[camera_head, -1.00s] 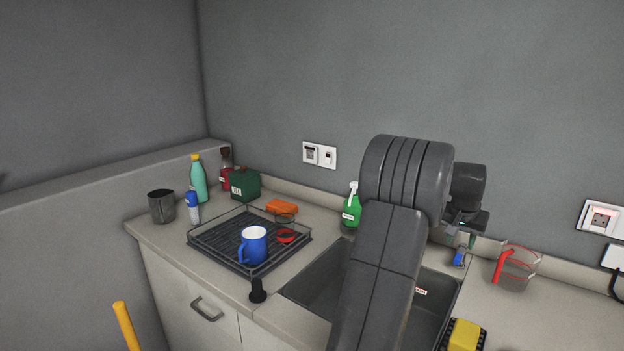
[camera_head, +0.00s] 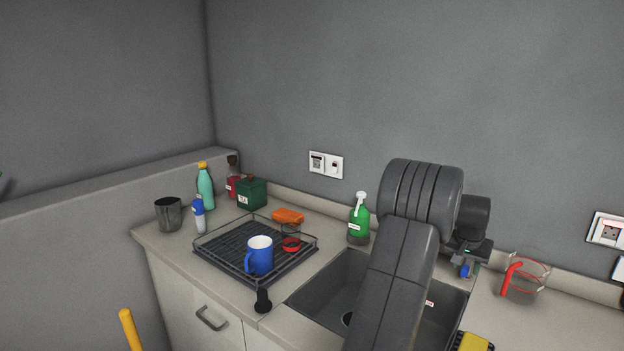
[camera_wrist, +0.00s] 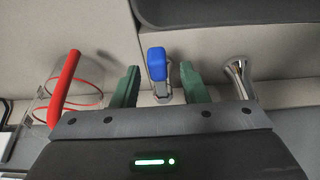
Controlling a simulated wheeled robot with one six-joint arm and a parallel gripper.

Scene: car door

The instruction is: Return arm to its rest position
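My arm rises over the sink in the head view, bent at the top, with my gripper hanging at its far right near the back wall. In the wrist view my gripper (camera_wrist: 160,68) is open, its two green fingers apart. A blue-topped fitting (camera_wrist: 157,65) with a grey stem shows between the fingers, with gaps on both sides; I cannot tell its depth. The blue part also shows below the gripper in the head view (camera_head: 464,271). My fingers are mostly hidden in the head view.
A clear jug with a red handle (camera_head: 524,284) stands right of the gripper. A chrome spout (camera_wrist: 237,75) is beside the right finger. The sink (camera_head: 322,291) lies below my arm.

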